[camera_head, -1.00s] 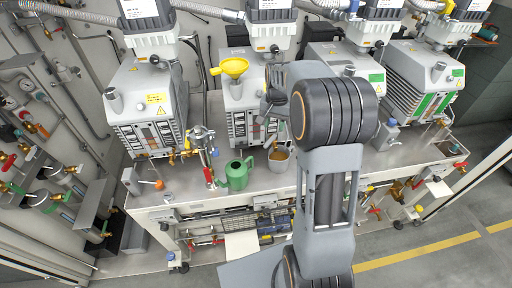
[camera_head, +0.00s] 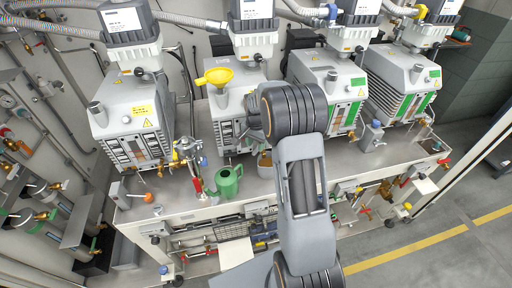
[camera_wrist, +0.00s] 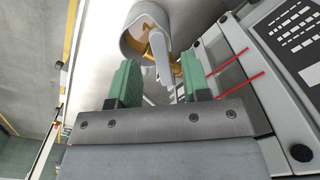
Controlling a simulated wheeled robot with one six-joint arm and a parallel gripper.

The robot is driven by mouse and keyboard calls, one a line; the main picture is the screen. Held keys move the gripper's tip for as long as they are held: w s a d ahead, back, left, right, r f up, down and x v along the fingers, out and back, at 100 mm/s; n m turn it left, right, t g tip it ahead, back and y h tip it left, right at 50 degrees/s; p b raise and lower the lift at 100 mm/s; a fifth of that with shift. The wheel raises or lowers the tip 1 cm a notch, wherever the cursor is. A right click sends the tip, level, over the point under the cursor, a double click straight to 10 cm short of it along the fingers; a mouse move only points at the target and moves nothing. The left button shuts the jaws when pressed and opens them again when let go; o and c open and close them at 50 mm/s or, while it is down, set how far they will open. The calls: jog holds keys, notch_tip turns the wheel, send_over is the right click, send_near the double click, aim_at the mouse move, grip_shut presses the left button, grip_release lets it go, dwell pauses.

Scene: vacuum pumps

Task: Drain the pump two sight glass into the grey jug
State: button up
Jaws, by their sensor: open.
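Pump two (camera_head: 229,105) is the second pump from the left, with a yellow funnel (camera_head: 214,76) on top. The grey jug (camera_head: 266,170) stands on the bench before it, partly hidden by my arm. In the wrist view the jug (camera_wrist: 131,42) shows at the top with brown liquid inside. A brass fitting (camera_wrist: 177,70) is close beside it. Two red lines (camera_wrist: 233,59) mark the pump face at right; the sight glass itself is not clear. My gripper (camera_wrist: 160,84) is open, its green fingers apart near the jug, with no object held.
A green watering can (camera_head: 227,184) stands left of the jug. Left of it is a fitting with a red handle (camera_head: 197,184). Pump one (camera_head: 128,120) and other pumps (camera_head: 328,88) flank pump two. The bench front edge is partly clear.

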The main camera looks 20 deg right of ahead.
jog(key=shift+f, duration=1.25)
jog(key=shift+c, duration=0.3)
grip_shut()
